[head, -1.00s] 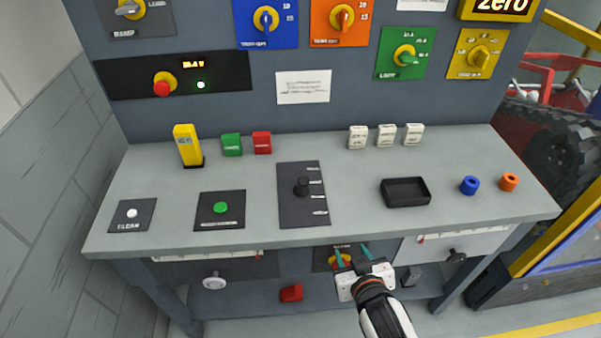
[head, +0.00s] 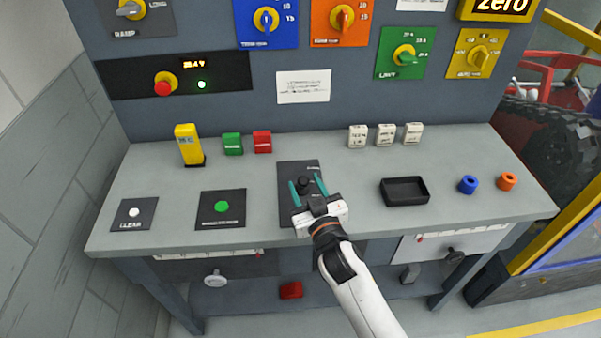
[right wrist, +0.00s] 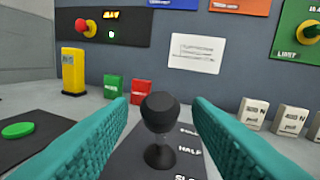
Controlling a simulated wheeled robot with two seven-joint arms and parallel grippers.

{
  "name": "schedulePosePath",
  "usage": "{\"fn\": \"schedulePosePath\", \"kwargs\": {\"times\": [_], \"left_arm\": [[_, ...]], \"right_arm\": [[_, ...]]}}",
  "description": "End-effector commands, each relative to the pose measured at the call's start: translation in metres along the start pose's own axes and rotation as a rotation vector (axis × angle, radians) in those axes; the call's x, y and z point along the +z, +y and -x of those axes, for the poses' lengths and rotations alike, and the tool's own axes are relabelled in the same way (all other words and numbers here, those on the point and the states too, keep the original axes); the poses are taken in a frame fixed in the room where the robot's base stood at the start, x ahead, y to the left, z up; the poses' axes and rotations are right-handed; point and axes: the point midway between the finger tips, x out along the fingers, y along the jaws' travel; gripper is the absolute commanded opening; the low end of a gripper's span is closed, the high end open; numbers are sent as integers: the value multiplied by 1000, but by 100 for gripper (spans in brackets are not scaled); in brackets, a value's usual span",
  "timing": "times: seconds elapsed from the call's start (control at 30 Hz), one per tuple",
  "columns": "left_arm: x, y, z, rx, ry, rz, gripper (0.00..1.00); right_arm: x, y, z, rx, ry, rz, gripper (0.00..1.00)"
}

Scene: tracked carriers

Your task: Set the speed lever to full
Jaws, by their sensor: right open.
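The speed lever (head: 304,182) is a black round knob on a short stem, standing on a dark plate (head: 285,170) with white marks in the middle of the bench. In the right wrist view the lever knob (right wrist: 160,112) stands between the two teal fingers, with gaps on both sides. The words "HALF" and, partly cut off, "SLO..." show to the right of its stem. My right gripper (head: 308,186) is open around the lever in the head view, and its fingers (right wrist: 160,130) do not appear to touch it. My left gripper is not in view.
A green button (head: 222,207) is to the left. Green (head: 232,144) and red (head: 262,141) blocks and a yellow post (head: 188,145) stand behind.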

Motion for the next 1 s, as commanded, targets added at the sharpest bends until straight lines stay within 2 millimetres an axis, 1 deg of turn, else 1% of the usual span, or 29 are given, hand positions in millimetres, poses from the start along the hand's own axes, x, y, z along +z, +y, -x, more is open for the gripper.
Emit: {"fn": "schedulePosePath", "kwargs": {"times": [0.03,0.1,0.23,0.4,0.63,0.87,0.9,1.0], "left_arm": [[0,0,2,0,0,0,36],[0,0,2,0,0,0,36],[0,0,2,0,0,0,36],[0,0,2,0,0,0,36],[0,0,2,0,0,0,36],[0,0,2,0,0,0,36],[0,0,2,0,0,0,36],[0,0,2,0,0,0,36]], "right_arm": [[2,0,-10,0,-2,0,45],[1,0,-21,0,-2,-1,45],[1,0,-35,0,-1,1,45],[0,0,-41,0,-1,-1,45],[0,0,-41,0,0,-1,45],[0,0,-41,0,0,-1,8],[0,0,-41,0,0,-1,1],[0,0,-41,0,0,-1,0]]}}
